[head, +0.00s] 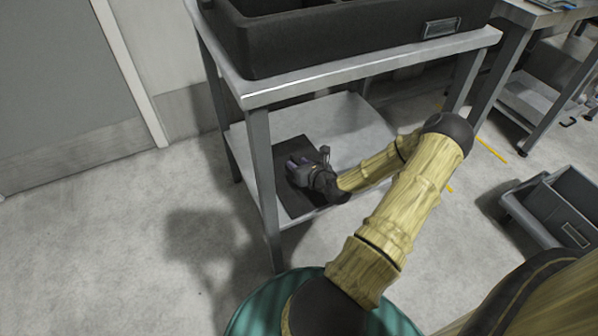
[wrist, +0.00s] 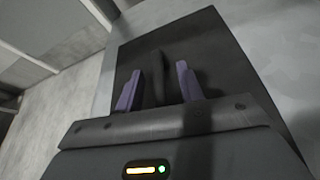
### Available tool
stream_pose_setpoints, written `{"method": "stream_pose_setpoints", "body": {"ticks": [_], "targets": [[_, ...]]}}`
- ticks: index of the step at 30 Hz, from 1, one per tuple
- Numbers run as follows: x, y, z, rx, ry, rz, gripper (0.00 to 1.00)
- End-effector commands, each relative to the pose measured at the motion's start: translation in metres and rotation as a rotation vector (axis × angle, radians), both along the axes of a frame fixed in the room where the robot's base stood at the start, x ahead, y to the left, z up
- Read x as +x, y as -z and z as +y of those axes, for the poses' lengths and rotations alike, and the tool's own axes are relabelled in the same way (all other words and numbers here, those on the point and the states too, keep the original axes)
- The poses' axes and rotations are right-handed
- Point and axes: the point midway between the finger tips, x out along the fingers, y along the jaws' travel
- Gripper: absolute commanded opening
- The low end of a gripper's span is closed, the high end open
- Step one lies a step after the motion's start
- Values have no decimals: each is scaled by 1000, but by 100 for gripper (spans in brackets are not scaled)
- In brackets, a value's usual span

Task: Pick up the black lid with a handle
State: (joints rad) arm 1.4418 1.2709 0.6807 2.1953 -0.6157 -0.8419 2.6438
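The black lid (head: 322,148) lies flat on the lower shelf of the metal table in the head view. In the wrist view the lid (wrist: 215,45) is a dark rectangular plate with an upright handle (wrist: 157,72) in its middle. My gripper (head: 296,164) is low over the lid, under the tabletop. In the wrist view its two purple fingers (wrist: 159,82) are apart, one on each side of the handle. Gaps show between the fingers and the handle. The handle's lower part is hidden by the gripper body.
The metal table's lower shelf (head: 365,125) is bare around the lid. Its front leg (head: 262,185) stands left of my gripper, and its tabletop edge (head: 370,67) is above. A black bin (head: 340,40) sits on top. Grey crates (head: 565,205) stand on the floor at right.

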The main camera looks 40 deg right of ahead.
Motion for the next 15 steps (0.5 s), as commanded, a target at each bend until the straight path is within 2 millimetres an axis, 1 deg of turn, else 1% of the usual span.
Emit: {"method": "stream_pose_setpoints", "body": {"ticks": [1,3,5,6,7,15], "targets": [[0,0,0,0,0,0,38],[0,0,0,0,0,0,24],[0,0,0,0,0,0,12],[0,0,0,0,0,0,5],[0,0,0,0,0,0,0],[0,0,0,0,0,-1,0]]}}
